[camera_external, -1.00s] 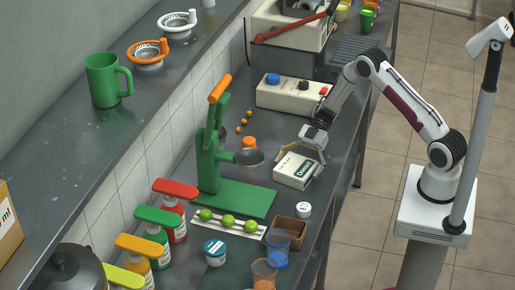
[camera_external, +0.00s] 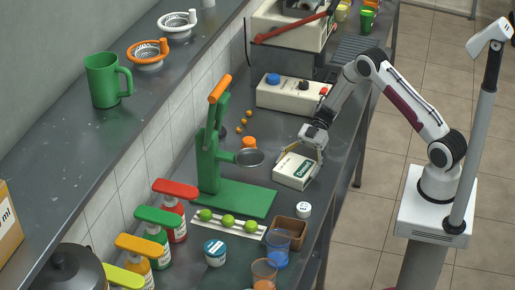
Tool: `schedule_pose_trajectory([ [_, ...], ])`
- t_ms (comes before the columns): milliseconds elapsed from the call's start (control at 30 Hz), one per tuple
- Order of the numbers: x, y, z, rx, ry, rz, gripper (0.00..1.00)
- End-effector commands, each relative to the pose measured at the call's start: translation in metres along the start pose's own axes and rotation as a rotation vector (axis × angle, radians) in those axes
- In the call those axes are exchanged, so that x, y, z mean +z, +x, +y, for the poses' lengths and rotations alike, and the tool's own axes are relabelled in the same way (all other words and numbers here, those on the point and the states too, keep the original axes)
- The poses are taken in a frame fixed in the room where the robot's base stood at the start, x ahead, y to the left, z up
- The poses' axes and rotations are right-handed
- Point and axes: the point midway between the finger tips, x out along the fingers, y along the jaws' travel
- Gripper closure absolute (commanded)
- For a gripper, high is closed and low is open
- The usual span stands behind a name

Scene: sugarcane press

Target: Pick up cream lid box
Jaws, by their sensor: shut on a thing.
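The cream lid box (camera_external: 294,171) is a small cream-white carton with a dark green label. It is on or just above the grey counter, right of the green press; I cannot tell if it touches the counter. My gripper (camera_external: 300,161) reaches down from above with one finger on each side of the box and is shut on it. The gripper partly covers the box's back edge.
The green press (camera_external: 212,165) with its metal cup stands close on the left. A white control box (camera_external: 290,96) is behind. A white round cap (camera_external: 304,210), a brown tray (camera_external: 288,230) and blue and orange cups are in front. Limes (camera_external: 228,220) lie on a white strip.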

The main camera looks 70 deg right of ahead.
Motion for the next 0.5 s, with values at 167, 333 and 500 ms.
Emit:
schedule_pose_trajectory([
  [167, -0.009, -0.004, -0.002, -0.004, 0.002, -0.003, 0.39],
  [333, -0.028, -0.012, 0.000, -0.002, -0.001, -0.002, 0.39],
  [500, -0.049, -0.021, 0.000, -0.001, -0.001, 0.000, 0.39],
])
